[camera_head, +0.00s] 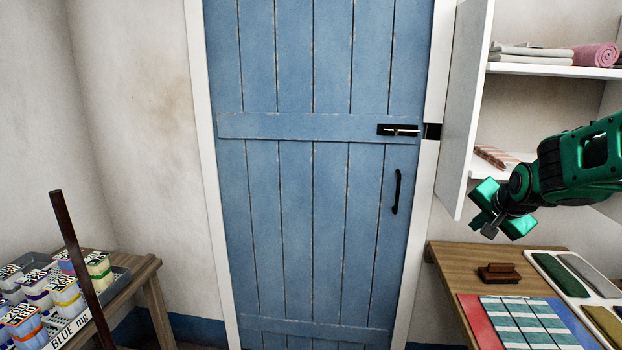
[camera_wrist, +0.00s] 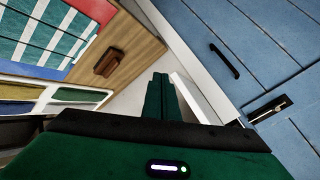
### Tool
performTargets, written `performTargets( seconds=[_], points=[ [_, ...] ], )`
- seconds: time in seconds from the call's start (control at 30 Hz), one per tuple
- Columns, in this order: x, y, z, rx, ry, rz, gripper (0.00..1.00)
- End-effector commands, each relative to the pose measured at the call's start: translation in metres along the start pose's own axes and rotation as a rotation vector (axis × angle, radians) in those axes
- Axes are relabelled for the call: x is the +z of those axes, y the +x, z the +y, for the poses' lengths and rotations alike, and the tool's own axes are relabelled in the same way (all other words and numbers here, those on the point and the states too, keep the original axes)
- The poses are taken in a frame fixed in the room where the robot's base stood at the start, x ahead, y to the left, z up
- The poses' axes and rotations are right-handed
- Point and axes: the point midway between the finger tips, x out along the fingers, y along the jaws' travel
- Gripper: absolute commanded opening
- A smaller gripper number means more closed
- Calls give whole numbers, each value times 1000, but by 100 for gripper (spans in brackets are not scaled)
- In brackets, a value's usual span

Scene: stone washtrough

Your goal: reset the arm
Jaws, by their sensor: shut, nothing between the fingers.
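My green gripper (camera_head: 487,232) hangs at the right of the head view, at the end of my green and black arm. It is in front of the white cupboard and above the wooden table at the right. In the wrist view the green fingers of my gripper (camera_wrist: 160,82) are together with nothing between them. The gripper touches nothing that I can see.
A blue plank door (camera_head: 300,200) with a black handle (camera_head: 397,191) and bolt (camera_head: 398,130) stands shut. An open white cupboard door (camera_head: 466,110) is beside my gripper. The wooden table (camera_head: 455,262) holds a brown block (camera_head: 499,273). Boxes (camera_head: 65,294) and a dark pole (camera_head: 82,265) stand left.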

Motion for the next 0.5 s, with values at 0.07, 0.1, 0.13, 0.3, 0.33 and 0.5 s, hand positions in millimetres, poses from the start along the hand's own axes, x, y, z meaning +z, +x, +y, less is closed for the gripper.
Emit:
performTargets(
  seconds=[0.07, 0.1, 0.13, 0.3, 0.33, 0.5],
  points=[
    [14, -22, 45, 111, -87, -53, 0],
    [22, -33, 67, 163, -127, -87, 0],
    [29, -42, 83, 201, -157, -116, 0],
    [72, -97, 167, 370, -297, -314, 0],
    [81, -107, 180, 391, -318, -355, 0],
    [125, -157, 232, 455, -402, -562, 0]
  ],
)
